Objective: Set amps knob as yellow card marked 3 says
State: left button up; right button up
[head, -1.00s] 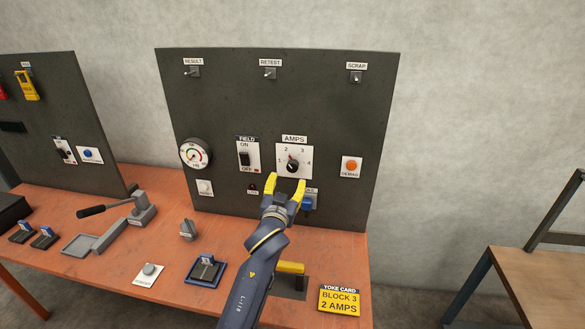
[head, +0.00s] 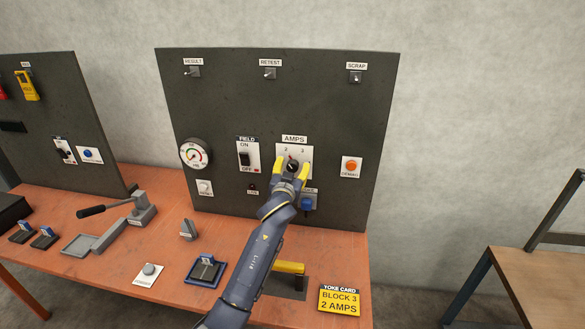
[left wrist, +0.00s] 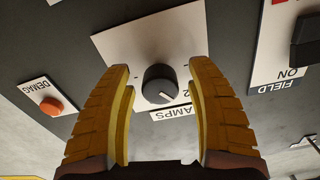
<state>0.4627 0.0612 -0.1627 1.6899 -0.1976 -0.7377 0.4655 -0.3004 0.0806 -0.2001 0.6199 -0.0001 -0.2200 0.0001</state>
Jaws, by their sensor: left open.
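The amps knob (head: 292,166) is a round black knob on a white numbered plate on the dark upright panel. In the left wrist view the knob (left wrist: 157,84) appears upside down, its white pointer line towards the 2. My left gripper (head: 293,168) is open at the plate, its yellow fingers on either side of the knob. The left wrist view shows a gap between the knob and each finger (left wrist: 160,95). The yellow card (head: 340,301) at the table's front right reads "YOKE CARD, BLOCK 3, 2 AMPS". My right gripper is not in view.
The field switch (head: 245,157) is left of the knob, and the orange demag button (head: 351,166) is right. A blue part (head: 308,203) sits just below the plate. A blue-edged block (head: 206,271) and yellow-topped piece (head: 290,268) stand on the orange table.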

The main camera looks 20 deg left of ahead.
pick_arm(q)
grip_shut()
dwell(0.4)
jog(key=shift+f+m, duration=0.1)
jog(key=shift+m, duration=0.4)
grip_release()
jog(key=shift+s, duration=0.15)
jog(key=s+d, duration=0.1)
jog(key=s, duration=1)
jog(key=shift+s+d, duration=0.15)
jog(key=shift+s, duration=0.2)
